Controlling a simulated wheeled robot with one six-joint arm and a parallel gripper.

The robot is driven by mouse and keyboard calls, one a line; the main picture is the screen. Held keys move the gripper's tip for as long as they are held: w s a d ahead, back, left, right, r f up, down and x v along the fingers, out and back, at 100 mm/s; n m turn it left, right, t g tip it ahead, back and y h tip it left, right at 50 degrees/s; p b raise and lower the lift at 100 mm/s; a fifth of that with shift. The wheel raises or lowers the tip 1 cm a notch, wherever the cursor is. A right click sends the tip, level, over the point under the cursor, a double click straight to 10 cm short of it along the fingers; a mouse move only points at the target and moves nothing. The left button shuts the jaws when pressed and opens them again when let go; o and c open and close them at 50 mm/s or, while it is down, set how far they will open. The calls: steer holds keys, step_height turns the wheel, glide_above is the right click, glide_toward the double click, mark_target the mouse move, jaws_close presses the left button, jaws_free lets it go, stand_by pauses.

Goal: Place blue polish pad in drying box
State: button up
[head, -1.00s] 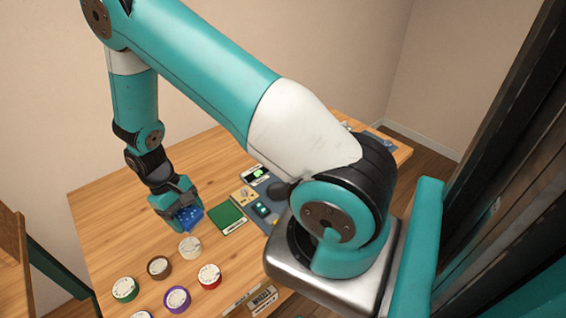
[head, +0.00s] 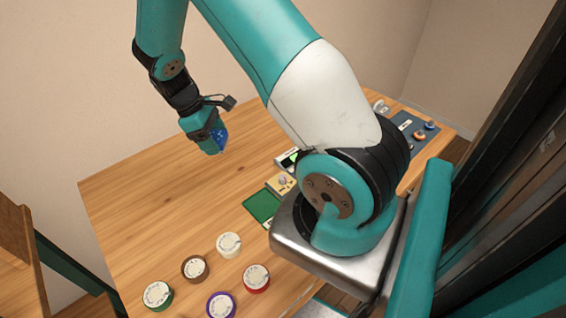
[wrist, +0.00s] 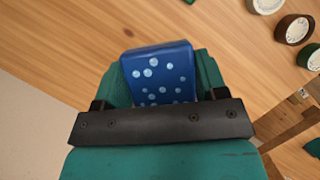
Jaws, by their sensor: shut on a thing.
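The blue polish pad (wrist: 160,75) is a dark blue block with light blue dots. My gripper (head: 215,138) is shut on it and holds it in the air above the back left part of the wooden table. In the head view the blue pad (head: 221,139) shows at the gripper's end. I cannot pick out a drying box for certain in these views.
Several round tins stand on the front of the table, among them a white one (head: 229,244) and a red-sided one (head: 256,278). A green square (head: 263,205) and a yellow item (head: 281,184) lie at mid-table. A dark mat (head: 411,130) is at the far right. The table's left part is bare.

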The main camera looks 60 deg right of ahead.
steer(key=s+d+r+n+t+h+b, duration=0.1)
steer(key=s+d+r+n+b, duration=0.1)
steer(key=d, duration=0.3)
steer(key=s+d+r+n+b, duration=0.1)
steer(key=s+d+n+b, duration=0.15)
steer(key=d, duration=0.25)
glide_above(262, 171)
steer(key=w, duration=0.1)
steer(key=shift+h, duration=0.3)
steer(key=f, duration=1.4)
steer(key=shift+a+f+p, duration=0.3)
steer(key=shift+a+f, duration=0.1)
steer(key=shift+f, duration=2.4)
steer(key=shift+f, duration=0.1)
steer(key=o, duration=0.9)
steer(key=shift+o, duration=0.2)
